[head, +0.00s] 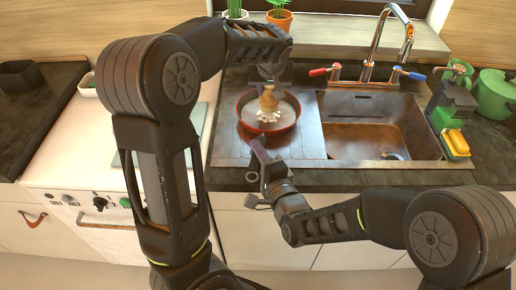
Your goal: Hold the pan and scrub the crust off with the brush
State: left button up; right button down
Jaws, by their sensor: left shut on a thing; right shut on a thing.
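The red-rimmed pan (244,122) sits on the drainboard left of the sink, its inside pale grey. Its handle (260,152) points toward me. My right gripper (264,167) is shut on the pan handle at the front of the counter. My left gripper (269,82) is above the pan and shut on the brush (268,102), which has a wooden body and pale bristles pointing down. The bristles are at the middle of the pan and appear to touch its inside. I cannot clearly tell crust from the pale pan surface.
The sink basin (370,137) is to the right, with a faucet (384,45) behind it. A yellow sponge (456,143), a dark dispenser (449,105) and a green pot (494,94) stand at the right. Two potted plants (280,18) are at the back. A white stove (70,140) is at the left.

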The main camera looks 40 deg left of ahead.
jog(key=c, duration=1.2)
grip_release()
jog(key=shift+c, duration=0.2)
jog(key=v, duration=1.2)
pick_arm(q)
jog(key=shift+r+p, duration=1.5)
jog(key=shift+r, duration=1.05)
pick_arm(e)
notch_tip(320, 180, up, 3)
